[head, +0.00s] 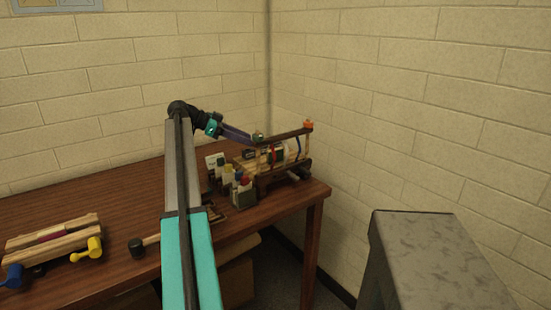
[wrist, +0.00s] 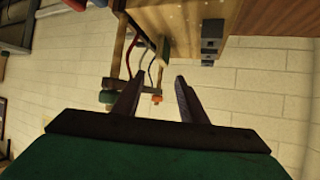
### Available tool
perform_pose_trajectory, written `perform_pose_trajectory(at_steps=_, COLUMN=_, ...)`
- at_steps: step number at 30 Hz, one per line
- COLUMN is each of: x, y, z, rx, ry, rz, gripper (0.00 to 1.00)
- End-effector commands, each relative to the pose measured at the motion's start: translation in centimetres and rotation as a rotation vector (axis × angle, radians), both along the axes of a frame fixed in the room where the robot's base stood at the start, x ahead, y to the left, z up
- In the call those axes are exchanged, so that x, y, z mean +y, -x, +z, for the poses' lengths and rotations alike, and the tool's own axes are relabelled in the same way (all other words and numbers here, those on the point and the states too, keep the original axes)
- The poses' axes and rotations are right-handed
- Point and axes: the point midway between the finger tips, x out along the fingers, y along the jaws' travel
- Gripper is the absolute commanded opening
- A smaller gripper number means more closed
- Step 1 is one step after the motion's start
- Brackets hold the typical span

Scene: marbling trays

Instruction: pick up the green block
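The green block (head: 258,137) is small and sits at the left end of the wooden rack's top rail. In the wrist view a dark green piece (wrist: 107,97), which looks like the same block, shows left of the fingers, not between them. My gripper (head: 252,138) reaches over the table from the left; in the head view its tip overlaps the area beside the block, and I cannot tell whether they touch.
The wooden rack (head: 284,178) stands at the table's right end, with an orange block (head: 308,125) on its right end. Mallets and a wooden piece (head: 52,238) lie left. A grey stand (head: 430,250) is right; walls meet behind.

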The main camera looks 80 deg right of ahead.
Motion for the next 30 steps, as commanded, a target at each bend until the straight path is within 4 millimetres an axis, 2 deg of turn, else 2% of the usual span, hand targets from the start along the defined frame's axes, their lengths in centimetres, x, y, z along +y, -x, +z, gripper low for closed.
perform_pose_trajectory(at_steps=6, x=-0.9, y=2.7, z=-1.5, rx=-0.001, ry=-0.001, rz=-0.001, gripper=0.38)
perform_pose_trajectory(at_steps=12, x=-1.6, y=4.4, z=-2.6, rx=-0.001, ry=-0.001, rz=-0.001, gripper=0.38)
perform_pose_trajectory(at_steps=26, x=-1.9, y=4.9, z=-2.8, rx=-0.001, ry=0.000, rz=-0.001, gripper=0.38)
perform_pose_trajectory(at_steps=30, x=-2.2, y=5.5, z=-3.1, rx=-0.001, ry=0.000, rz=-0.001, gripper=0.38)
